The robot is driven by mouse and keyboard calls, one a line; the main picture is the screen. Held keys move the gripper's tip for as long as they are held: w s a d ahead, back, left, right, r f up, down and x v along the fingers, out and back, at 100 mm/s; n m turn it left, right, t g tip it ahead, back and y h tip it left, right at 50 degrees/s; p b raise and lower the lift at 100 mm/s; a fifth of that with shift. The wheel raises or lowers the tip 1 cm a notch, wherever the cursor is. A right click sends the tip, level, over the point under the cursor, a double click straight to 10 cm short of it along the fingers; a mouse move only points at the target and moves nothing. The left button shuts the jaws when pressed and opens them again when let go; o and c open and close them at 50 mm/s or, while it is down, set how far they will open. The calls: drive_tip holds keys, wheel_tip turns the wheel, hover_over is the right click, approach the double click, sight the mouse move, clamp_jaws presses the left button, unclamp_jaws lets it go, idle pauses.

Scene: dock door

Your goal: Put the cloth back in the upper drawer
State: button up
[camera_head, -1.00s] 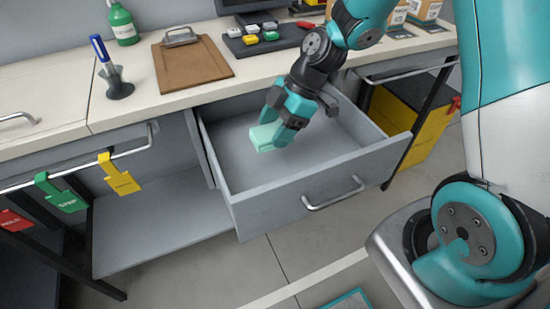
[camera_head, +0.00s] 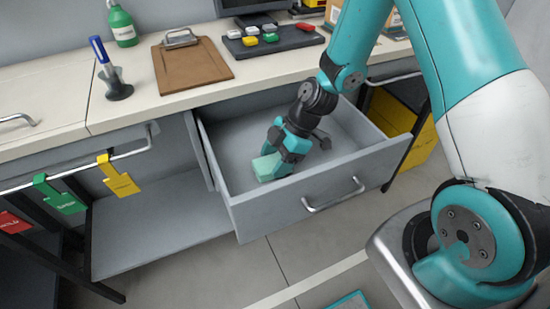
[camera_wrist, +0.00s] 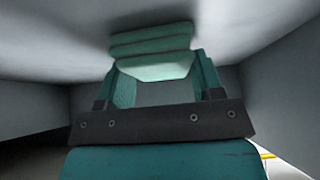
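The cloth (camera_head: 265,168) is a pale green folded block inside the open upper drawer (camera_head: 290,205). It appears to rest on the drawer floor toward the left front. My gripper (camera_head: 279,158) reaches down into the drawer with its fingers at the cloth. In the wrist view the layered cloth (camera_wrist: 152,55) sits between the two teal fingertips of my gripper (camera_wrist: 160,75), which look closed on its sides. The cloth's underside and its far side are hidden.
The counter above holds a clipboard (camera_head: 190,62), a pen in a holder (camera_head: 112,78), a green bottle (camera_head: 122,25) and a tray of coloured blocks (camera_head: 268,38). Tags hang on the left rail (camera_head: 75,172). The rest of the drawer floor looks clear.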

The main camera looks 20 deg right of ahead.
drive_tip(key=o, duration=0.4)
drive_tip(key=shift+o, duration=0.2)
drive_tip(key=shift+r, duration=0.1)
drive_tip(key=v, duration=1.1)
drive_tip(key=s+a+r+m+h, duration=0.1)
drive_tip(key=s+a+r+m, duration=0.4)
drive_tip(key=s+r, duration=0.2)
drive_tip(key=s+a+r+m+h, duration=0.1)
drive_tip(key=s+a+r+m, duration=0.4)
drive_tip(key=s, duration=0.6)
wheel_tip(320, 180, up, 2)
drive_tip(key=shift+s+a+r+m, duration=0.25)
drive_tip(key=shift+a+m, duration=0.05)
drive_tip(key=shift+m, duration=0.2)
